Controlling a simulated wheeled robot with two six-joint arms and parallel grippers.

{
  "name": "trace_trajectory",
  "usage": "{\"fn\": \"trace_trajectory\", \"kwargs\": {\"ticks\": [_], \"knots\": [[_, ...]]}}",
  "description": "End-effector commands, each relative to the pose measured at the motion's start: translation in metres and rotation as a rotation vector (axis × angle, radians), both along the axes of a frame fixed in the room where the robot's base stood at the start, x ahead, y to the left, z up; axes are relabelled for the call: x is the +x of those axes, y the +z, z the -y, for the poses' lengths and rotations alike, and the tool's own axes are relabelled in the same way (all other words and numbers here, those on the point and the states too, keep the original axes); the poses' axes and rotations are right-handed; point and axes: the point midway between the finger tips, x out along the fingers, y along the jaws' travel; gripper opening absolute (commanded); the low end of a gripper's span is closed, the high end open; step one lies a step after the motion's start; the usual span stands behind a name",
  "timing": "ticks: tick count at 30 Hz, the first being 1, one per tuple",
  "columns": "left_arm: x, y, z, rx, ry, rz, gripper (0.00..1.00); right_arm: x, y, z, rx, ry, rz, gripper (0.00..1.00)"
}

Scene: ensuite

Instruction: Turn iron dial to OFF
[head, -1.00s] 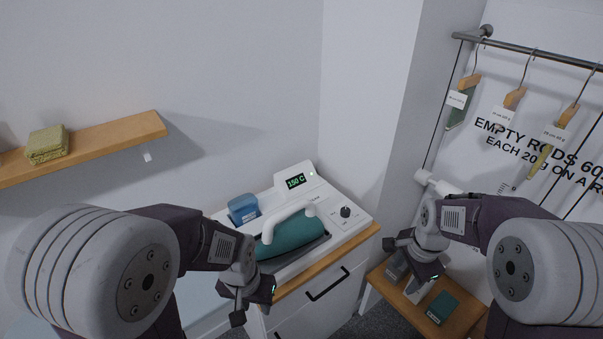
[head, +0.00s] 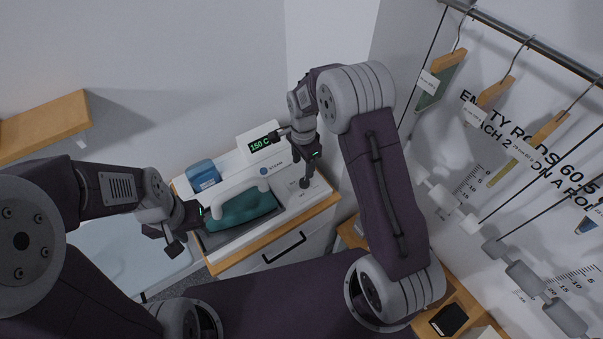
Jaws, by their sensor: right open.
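The teal iron (head: 245,210) with a white handle lies on the white ironing station (head: 300,205). The station's display (head: 264,143) reads 150 C in green. My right gripper (head: 293,160) is open over the station's right part, where the dial panel is, with one finger low over the panel. The dial cannot be told apart from that finger; it is hidden or merged with it, so its setting is unreadable. Whether the finger touches it is unclear. My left gripper (head: 166,238) hangs beside the iron's left end, with nothing visible in it; its opening is unclear.
A blue container (head: 203,173) stands on the station behind the iron. The station sits on a wooden-topped drawer cabinet (head: 262,260). A wooden shelf (head: 45,125) is on the left wall. Hangers (head: 497,92) and rods are at the right, and a wall is close behind the station.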

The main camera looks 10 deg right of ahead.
Motion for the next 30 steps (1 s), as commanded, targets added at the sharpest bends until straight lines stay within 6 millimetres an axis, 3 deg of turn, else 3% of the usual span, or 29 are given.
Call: {"fn": "trace_trajectory", "kwargs": {"ticks": [5, 15, 20, 26, 27, 30], "knots": [[0.000, 0.004, 0.000, 0.000, 0.000, 0.000, 0.36, -0.001, -0.012, 0.001, 0.000, -0.001, -0.004, 0.54], [0.000, 0.025, 0.000, 0.000, 0.000, 0.000, 0.36, -0.001, -0.077, 0.001, 0.000, -0.001, -0.004, 0.54], [0.000, 0.027, 0.000, 0.000, 0.000, 0.000, 0.36, 0.000, -0.090, 0.001, 0.000, -0.001, 0.000, 0.54], [0.000, 0.026, 0.000, 0.000, 0.000, 0.000, 0.36, 0.000, -0.092, 0.001, 0.000, -0.001, 0.001, 0.54], [0.000, 0.026, 0.000, 0.000, 0.000, 0.000, 0.36, 0.000, -0.092, 0.001, 0.000, -0.001, 0.001, 0.51], [0.000, 0.026, 0.000, 0.000, 0.000, 0.000, 0.36, 0.000, -0.091, 0.001, 0.000, -0.001, 0.001, 0.23]]}}
